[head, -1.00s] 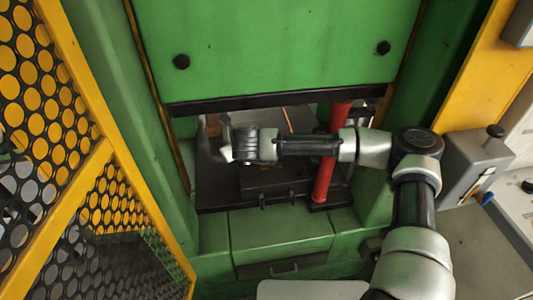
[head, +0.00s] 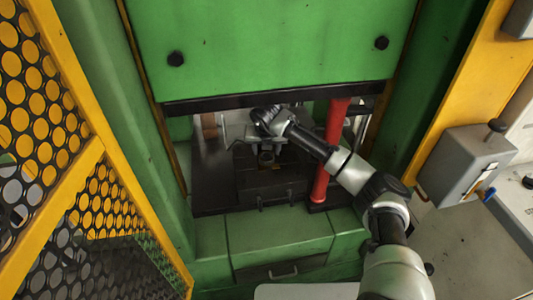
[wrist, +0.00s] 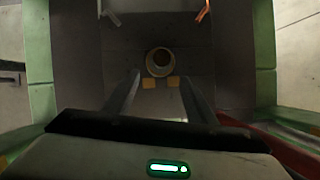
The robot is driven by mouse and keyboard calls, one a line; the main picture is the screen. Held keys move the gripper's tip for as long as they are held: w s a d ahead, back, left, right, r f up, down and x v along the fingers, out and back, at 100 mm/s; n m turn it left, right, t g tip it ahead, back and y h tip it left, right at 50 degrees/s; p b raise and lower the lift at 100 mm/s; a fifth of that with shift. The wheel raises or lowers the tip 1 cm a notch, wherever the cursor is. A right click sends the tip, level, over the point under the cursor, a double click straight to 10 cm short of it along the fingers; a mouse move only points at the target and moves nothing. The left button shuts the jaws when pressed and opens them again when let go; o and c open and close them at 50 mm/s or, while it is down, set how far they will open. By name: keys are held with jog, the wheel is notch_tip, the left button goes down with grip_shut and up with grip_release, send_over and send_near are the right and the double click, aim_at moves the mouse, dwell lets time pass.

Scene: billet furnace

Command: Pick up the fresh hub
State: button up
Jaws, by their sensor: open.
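A round, ring-like piece (wrist: 160,62), tan at the rim with a dark centre, shows in the wrist view just beyond my fingertips; it looks like the hub. My gripper (wrist: 161,82) is open, its two pale-tipped fingers apart and the ring just ahead of the gap between them. I cannot tell whether they touch it. In the head view my gripper (head: 267,158) points down over the dark block inside the green press opening. The hub cannot be made out there.
The green press door (head: 270,50) hangs above the opening. A red post (head: 328,150) stands to the right of my gripper, close to my arm. A yellow mesh guard (head: 60,130) is at the left. A grey control box (head: 465,165) is at the right.

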aim_at(267, 152)
jog(key=shift+w, duration=0.4)
jog(key=w+f, duration=0.1)
jog(key=w, duration=0.2)
jog(key=shift+f+b, duration=0.3)
jog(key=shift+f, duration=0.1)
jog(key=shift+w+f, duration=0.15)
jog(key=shift+f, duration=0.3)
jog(key=shift+r, duration=0.1)
jog(key=c, duration=1.2)
jog(key=shift+c, duration=0.2)
